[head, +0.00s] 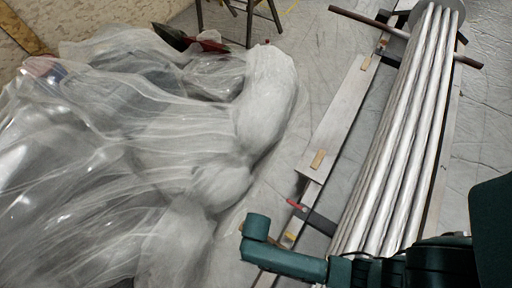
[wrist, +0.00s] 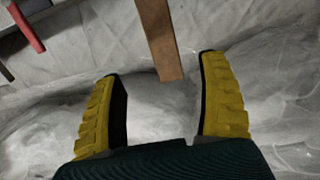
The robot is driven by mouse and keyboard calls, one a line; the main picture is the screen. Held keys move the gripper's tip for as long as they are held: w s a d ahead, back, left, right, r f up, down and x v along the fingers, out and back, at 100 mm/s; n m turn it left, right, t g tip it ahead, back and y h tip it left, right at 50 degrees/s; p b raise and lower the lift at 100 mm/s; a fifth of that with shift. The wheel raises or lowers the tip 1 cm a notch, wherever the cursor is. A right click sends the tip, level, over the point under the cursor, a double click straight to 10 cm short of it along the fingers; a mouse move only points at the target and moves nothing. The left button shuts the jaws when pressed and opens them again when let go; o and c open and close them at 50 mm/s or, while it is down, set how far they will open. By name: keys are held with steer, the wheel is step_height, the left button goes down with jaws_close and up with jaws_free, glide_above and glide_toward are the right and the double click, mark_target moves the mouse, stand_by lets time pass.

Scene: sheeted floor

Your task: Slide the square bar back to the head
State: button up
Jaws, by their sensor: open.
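In the wrist view, my gripper (wrist: 160,78) is open, with two yellow ribbed fingers and nothing between them. A brown, flat-sided bar (wrist: 159,38) comes down from the top edge. Its squared end shows just beyond the fingertips, nearer the right one, with no visible contact. I cannot tell whether both views show the same bar. My fingers are hidden in the head view.
Long silvery tubes (head: 407,125) run down from the head. A pale plank (head: 338,118) lies left of them. A red-tipped part (head: 297,204) is below the plank. Crumpled clear sheeting (head: 150,150) fills the left. A red piece (wrist: 27,27) is at the wrist view's top left.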

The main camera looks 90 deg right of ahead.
step_height(320, 180, down, 12)
steer(key=b, duration=0.7)
steer(key=shift+w+a+f, duration=0.1)
steer(key=shift+f, duration=0.15)
steer(key=c, duration=1.3)
